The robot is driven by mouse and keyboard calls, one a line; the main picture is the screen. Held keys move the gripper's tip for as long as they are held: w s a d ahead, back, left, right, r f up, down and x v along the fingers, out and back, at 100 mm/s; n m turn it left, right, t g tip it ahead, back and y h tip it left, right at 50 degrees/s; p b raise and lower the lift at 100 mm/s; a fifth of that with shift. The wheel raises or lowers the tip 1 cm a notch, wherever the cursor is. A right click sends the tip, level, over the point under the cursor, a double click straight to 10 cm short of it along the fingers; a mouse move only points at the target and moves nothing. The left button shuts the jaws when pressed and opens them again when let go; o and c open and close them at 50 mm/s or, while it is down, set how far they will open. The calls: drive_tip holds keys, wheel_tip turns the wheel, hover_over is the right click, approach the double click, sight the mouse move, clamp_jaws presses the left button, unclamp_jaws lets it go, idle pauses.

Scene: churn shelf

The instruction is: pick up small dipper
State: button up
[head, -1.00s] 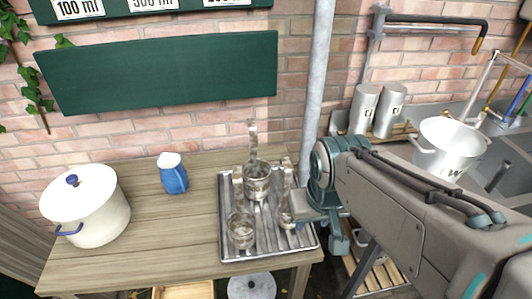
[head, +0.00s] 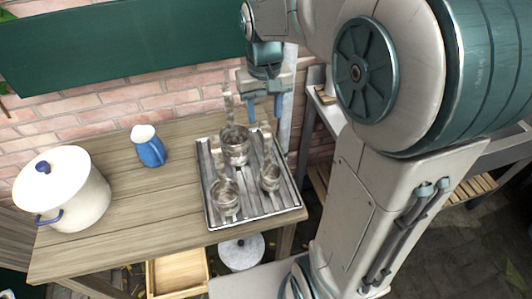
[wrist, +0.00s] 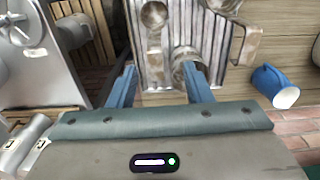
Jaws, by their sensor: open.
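Three metal dippers with upright handles stand on a ribbed metal tray (head: 212,208). The smallest-looking dipper (head: 270,178) is at the tray's right; it shows at the top of the wrist view (wrist: 153,14), its handle reaching down the picture. The largest dipper (head: 235,150) is at the back and shows near one finger in the wrist view (wrist: 187,70). A middle-sized dipper (head: 225,197) is at front left. My gripper (head: 264,108) is open and empty, fingers pointing down, above the tray's back right edge. In the wrist view its fingers (wrist: 158,85) straddle the small dipper's handle from above.
The tray lies on a wooden table (head: 130,215). A blue jug (head: 150,152) and a white lidded pot (head: 75,200) stand to the left. A brick wall (head: 110,105) and a pole are behind. Table between jug and tray is clear.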

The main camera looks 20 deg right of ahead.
sight(265, 135)
wheel_tip(265, 135, down, 7)
drive_tip(key=shift+d+r, duration=0.1)
drive_tip(key=shift+s+d+f+p, duration=0.1)
drive_tip(key=shift+f+p, duration=0.05)
drive_tip(key=shift+f, duration=0.75)
drive_tip(key=shift+s+d+f+p, duration=0.1)
drive_tip(key=shift+d+f, duration=0.05)
drive_tip(key=shift+f, duration=0.7)
drive_tip(key=shift+s+d+f+p, duration=0.1)
drive_tip(key=shift+f+p, duration=0.05)
drive_tip(key=shift+f, duration=0.75)
clamp_jaws()
